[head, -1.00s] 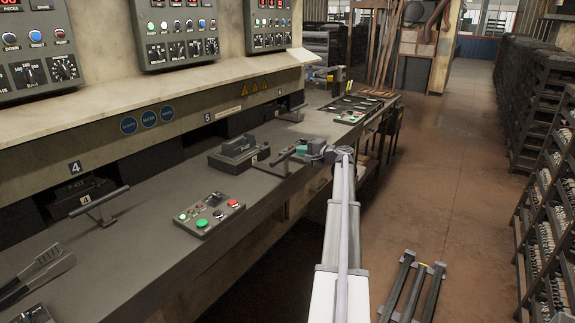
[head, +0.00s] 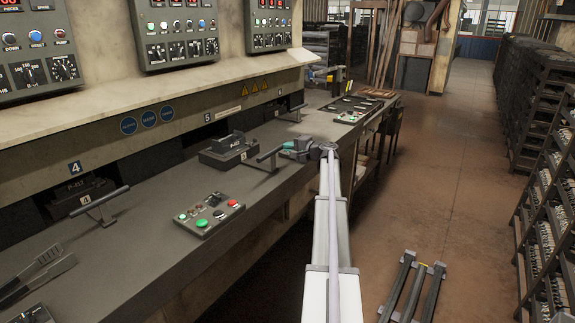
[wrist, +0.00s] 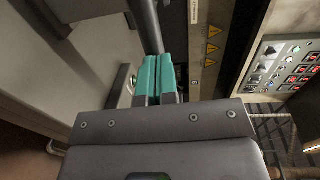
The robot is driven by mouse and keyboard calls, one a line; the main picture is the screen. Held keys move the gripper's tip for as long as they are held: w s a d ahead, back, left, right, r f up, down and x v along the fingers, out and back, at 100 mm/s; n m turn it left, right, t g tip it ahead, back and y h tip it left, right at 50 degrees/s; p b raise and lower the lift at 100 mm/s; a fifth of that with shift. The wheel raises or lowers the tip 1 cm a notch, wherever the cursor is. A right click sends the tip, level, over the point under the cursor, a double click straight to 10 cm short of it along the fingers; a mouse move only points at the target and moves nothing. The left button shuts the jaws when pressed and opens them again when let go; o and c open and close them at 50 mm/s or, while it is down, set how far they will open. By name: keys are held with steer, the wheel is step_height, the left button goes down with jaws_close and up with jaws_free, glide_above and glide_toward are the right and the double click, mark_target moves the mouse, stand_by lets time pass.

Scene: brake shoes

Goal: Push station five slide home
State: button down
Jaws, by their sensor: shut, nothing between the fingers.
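The station five slide (head: 228,151), a dark block on a plate, sits on the bench in front of the press opening below the "5" label (head: 208,117). Its bar handle (head: 270,153) points towards the bench's front edge. My gripper (head: 289,150) is beside the handle on its front side, with teal fingertips together and nothing between them. In the wrist view the shut teal fingers (wrist: 158,76) are against or very near the dark handle bar (wrist: 145,28); exact contact is hard to tell.
A button box (head: 208,214) stands on the bench in front of the slide. The station four handle (head: 100,204) is at the left, with tongs (head: 38,275) nearer. Another control panel (head: 350,110) lies farther along. Racks (head: 545,200) line the aisle's right side.

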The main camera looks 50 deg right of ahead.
steer(key=shift+r+x, duration=0.1)
steer(key=shift+x, duration=1.05)
steer(key=shift+r+x, duration=0.15)
steer(key=shift+x, duration=1)
steer(key=p+v, duration=0.1)
steer(key=v, duration=0.7)
steer(key=shift+r, duration=0.1)
